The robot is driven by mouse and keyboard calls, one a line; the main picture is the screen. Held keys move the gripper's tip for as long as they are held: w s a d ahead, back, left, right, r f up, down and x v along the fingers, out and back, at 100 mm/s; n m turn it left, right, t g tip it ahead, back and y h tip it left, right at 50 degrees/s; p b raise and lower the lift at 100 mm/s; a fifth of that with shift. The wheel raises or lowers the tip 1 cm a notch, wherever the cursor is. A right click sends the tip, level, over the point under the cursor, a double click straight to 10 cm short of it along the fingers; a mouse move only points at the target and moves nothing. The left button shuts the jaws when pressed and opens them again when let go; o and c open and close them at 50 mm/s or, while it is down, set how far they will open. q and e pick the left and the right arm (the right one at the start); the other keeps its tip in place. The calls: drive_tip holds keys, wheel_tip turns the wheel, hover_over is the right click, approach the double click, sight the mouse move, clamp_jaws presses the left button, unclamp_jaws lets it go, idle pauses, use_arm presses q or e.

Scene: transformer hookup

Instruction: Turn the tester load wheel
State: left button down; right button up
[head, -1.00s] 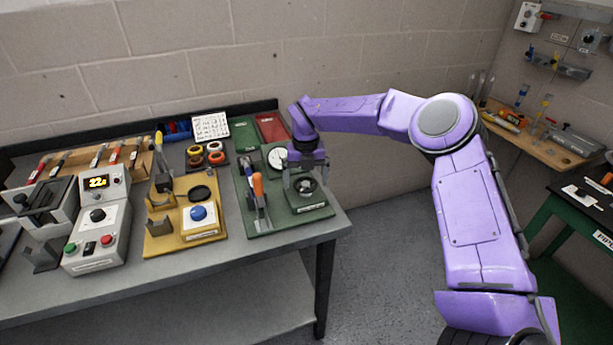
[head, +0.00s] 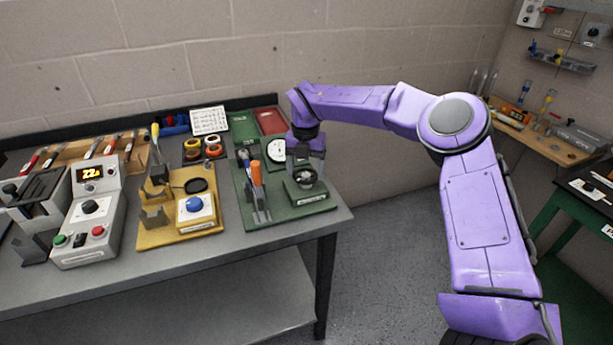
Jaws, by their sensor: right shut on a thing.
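The tester is a green board (head: 270,222) at the right end of the bench, with a round white dial (head: 277,150) at its back. The dark load wheel (head: 306,181) sits on a raised green block at the board's front right. My right gripper (head: 304,176) reaches down over the wheel and is shut on it. The gripper partly hides the wheel, so the exact finger contact is hard to see. My left gripper is not in view.
Orange- and blue-handled tools (head: 256,178) stand close left of the wheel. A yellow board (head: 178,238) with a blue knob and a grey control box (head: 90,217) stand farther left. The bench's front right corner is clear.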

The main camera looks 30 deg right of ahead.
sight(306, 174)
drive_tip(key=m+b, duration=0.4)
drive_tip(key=shift+w+f, duration=0.1)
drive_tip(key=shift+m+b, duration=0.9)
drive_tip(key=shift+m, duration=0.2)
drive_tip(key=shift+r, duration=0.2)
drive_tip(key=o, duration=1)
drive_tip(key=shift+d, duration=0.1)
drive_tip(key=shift+o, duration=0.2)
wheel_tip(306, 174, up, 11)
drive_tip(key=shift+f+p, duration=0.2)
drive_tip(key=shift+p, duration=0.1)
